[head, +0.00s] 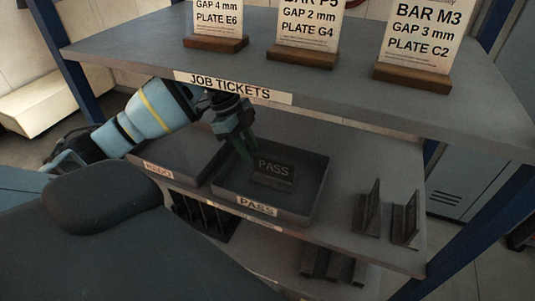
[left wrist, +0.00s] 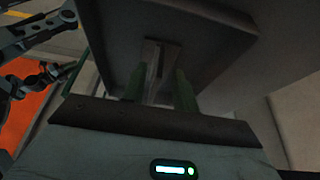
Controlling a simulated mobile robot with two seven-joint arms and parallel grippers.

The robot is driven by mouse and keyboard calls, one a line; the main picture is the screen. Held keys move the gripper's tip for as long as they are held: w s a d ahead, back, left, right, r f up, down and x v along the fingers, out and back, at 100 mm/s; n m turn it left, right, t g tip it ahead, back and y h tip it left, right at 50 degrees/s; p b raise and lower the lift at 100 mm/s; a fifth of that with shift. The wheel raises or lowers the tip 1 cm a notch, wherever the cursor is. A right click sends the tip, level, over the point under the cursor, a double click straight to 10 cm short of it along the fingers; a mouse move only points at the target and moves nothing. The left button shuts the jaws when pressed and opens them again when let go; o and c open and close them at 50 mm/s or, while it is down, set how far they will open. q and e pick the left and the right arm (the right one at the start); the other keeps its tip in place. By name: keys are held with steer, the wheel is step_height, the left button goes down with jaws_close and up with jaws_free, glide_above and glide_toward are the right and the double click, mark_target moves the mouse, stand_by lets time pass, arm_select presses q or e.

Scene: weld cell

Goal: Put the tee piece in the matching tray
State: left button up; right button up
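The tee piece (head: 274,172) is dark grey and has PASS marked on its face. It stands inside the tray labelled PASS (head: 257,207) on the middle shelf. My left gripper (head: 243,149) reaches in under the top shelf, at the left of the piece and over that tray. In the left wrist view its two green fingers (left wrist: 160,90) are apart, with the piece (left wrist: 157,64) showing between and beyond their tips and gaps beside it. Whether anything touches is hard to tell. My right gripper is not in view.
A second labelled tray (head: 180,158) stands directly left of the PASS tray. Two more dark angled pieces (head: 369,208) (head: 405,221) stand at the shelf's right. The top shelf (head: 330,98), with several ticket cards, hangs close above my left arm. More parts lie below.

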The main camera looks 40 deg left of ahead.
arm_select(q)
steer(key=a, duration=0.2)
steer(key=s+a, duration=0.1)
steer(key=a, duration=0.2)
steer(key=shift+s+a+f+b, duration=0.1)
steer(key=shift+s+a+b, duration=0.1)
steer(key=shift+a+b, duration=0.15)
steer(key=shift+a, duration=0.25)
steer(key=shift+s+a, duration=0.1)
steer(key=shift+a, duration=0.1)
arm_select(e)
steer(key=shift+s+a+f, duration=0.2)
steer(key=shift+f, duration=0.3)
arm_select(q)
steer(key=shift+s, duration=0.1)
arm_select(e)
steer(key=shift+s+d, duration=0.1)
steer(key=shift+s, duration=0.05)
